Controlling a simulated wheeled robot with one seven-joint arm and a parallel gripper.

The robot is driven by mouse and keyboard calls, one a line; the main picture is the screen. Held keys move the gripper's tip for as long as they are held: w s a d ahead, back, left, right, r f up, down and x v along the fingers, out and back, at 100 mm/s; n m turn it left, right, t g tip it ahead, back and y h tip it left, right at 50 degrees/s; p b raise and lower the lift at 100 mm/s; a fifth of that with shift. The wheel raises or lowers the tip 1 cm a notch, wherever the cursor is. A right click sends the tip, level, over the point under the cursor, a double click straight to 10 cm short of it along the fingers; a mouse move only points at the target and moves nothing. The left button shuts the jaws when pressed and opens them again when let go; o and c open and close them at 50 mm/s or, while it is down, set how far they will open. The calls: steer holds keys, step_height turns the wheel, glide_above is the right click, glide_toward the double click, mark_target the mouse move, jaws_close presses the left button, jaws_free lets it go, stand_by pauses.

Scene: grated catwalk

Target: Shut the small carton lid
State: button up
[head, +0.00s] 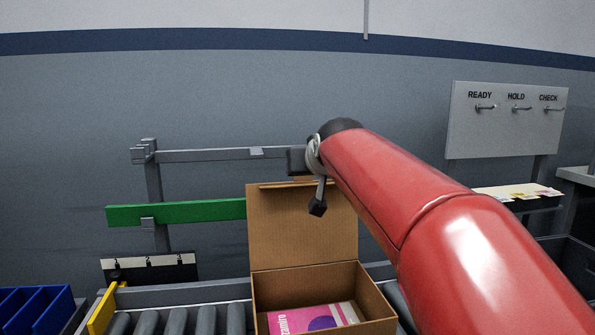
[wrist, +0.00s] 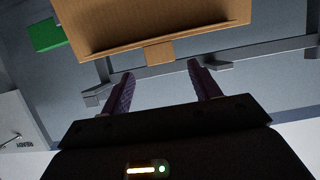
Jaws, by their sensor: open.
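A small open carton (head: 262,292) of brown cardboard stands on the roller conveyor. Its lid (head: 285,230) is raised about upright at the back. A pink and white printed item with a purple shape (head: 312,318) lies inside the carton. In the wrist view the lid (wrist: 165,22) fills the top, with a small tab (wrist: 159,53) at its edge. My gripper (wrist: 160,82) is open and empty, its two dark ridged fingers pointing at the lid's edge, with the tab between their lines. In the head view my red arm hides most of the gripper, behind and above the lid.
Conveyor rollers (head: 178,322) run beside the carton. A grey rail (head: 210,155) and a green bar (head: 178,212) stand behind. Blue bins (head: 38,310) are at lower left. A board with hooks (head: 505,125) reading READY, HOLD, CHECK hangs at right.

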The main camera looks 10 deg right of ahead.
mark_target(305, 184)
steer(key=x, duration=0.5)
jaws_close()
steer(key=shift+s+f, duration=0.1)
stand_by(0.3)
